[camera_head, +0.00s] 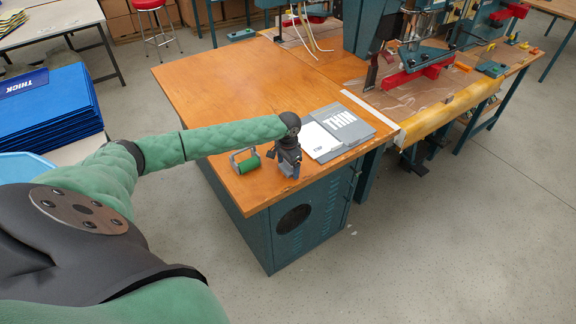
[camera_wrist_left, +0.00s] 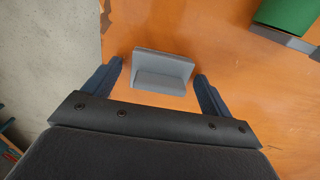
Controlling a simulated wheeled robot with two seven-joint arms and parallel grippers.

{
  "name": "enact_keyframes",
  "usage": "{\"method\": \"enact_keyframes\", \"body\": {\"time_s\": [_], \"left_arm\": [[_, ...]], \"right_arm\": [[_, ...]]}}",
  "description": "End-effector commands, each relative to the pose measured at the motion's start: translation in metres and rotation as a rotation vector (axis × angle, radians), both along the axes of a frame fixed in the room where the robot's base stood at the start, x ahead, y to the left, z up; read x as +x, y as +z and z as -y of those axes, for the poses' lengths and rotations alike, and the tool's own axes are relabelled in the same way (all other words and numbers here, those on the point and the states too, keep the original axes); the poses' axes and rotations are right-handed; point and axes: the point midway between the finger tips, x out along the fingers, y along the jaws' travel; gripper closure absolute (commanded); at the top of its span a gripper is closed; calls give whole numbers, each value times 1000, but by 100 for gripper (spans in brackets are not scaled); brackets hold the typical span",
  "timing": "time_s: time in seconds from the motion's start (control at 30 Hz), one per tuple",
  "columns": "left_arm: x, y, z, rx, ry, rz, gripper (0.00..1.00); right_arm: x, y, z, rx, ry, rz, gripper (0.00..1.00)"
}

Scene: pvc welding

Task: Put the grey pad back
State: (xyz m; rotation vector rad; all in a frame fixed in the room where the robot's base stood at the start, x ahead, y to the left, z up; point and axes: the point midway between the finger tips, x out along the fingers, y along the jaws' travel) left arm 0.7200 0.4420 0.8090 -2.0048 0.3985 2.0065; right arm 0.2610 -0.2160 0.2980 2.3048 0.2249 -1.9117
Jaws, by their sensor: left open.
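A small grey piece (camera_wrist_left: 162,72) with a raised back and a ledge, which looks like the grey pad, rests on the orange tabletop in the left wrist view. My left gripper (camera_head: 289,170) points down over the table near its front corner. In the wrist view its two dark blue fingers are open, one on each side of the grey piece, with gaps visible. In the head view the grey piece is mostly hidden by the gripper. My right gripper is not in view.
Grey sheets marked THIN (camera_head: 347,123), with a white sheet (camera_head: 319,140) beside them, lie just right of the gripper. A green roller (camera_head: 248,163) in a grey frame lies to its left. The wooden tabletop (camera_head: 220,85) behind is clear. Blue sheets marked THICK (camera_head: 55,110) are stacked far left.

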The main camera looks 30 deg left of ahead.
Motion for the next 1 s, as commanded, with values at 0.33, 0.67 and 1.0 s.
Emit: {"method": "enact_keyframes", "body": {"time_s": [0.33,0.67,1.0], "left_arm": [[1,49,0,0,0,3,16],[1,105,0,0,1,2,16],[1,121,0,-1,0,0,16]], "right_arm": [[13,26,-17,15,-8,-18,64],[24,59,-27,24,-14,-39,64],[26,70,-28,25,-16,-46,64]]}}
